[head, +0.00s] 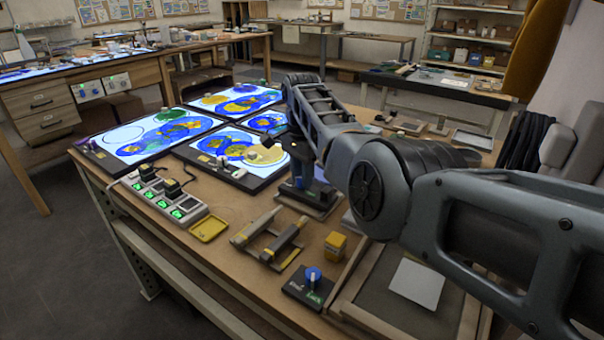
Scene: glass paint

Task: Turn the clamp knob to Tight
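A blue knob (312,274) stands on a small dark base (300,294) near the front edge of the bench. Short lettering is printed on the base beside the knob, too small to read with certainty; some is white and some is green. I cannot tell for sure that this is the clamp knob, or where it points. My gripper (300,165) hangs down at the end of my arm, well behind the blue knob and apart from it. It is over a dark device (318,201) with a blue part. My arm hides much of it, and its fingers are not clear.
Lit panels with coloured glass (238,147) lie at the back left. A framed tray (372,300) with a pale sheet is right of the blue knob.

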